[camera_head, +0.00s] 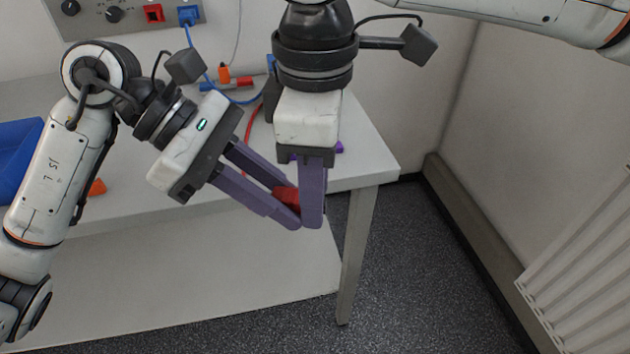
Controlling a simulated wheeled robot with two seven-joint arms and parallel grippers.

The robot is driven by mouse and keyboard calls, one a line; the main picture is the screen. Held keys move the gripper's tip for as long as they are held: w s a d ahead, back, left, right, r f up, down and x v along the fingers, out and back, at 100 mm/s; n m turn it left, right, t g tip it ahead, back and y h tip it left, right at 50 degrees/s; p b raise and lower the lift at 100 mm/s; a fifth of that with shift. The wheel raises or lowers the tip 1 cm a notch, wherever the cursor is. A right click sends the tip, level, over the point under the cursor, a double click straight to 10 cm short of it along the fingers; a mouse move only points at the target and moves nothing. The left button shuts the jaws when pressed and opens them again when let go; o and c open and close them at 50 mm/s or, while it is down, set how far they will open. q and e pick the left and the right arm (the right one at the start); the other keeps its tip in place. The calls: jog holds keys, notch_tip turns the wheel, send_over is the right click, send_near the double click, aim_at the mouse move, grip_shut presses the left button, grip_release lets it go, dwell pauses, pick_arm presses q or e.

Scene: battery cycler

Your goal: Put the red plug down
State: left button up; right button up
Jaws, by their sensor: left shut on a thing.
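The red plug (285,195) is between the purple fingers of my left gripper (286,208). The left gripper is shut on it, tilted down to the right, in front of the table's front edge. The fingers hide part of the plug. My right gripper (313,222) points straight down from above, its fingers right beside the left fingertips and the plug. Its fingers line up one behind the other, so its opening does not show. I cannot tell whether it touches the plug.
The white table (362,155) ends at a corner on the right, with dark floor beyond. A panel with sockets (125,14) is at the back left. Blue and red cables and an orange-red connector (226,84) lie at the back. A blue bin (18,160) stands left.

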jog(key=c, duration=0.7)
pick_arm(q)
jog(key=o, duration=0.9)
pick_arm(e)
grip_shut()
pick_arm(q)
jog(key=shift+a, duration=0.1)
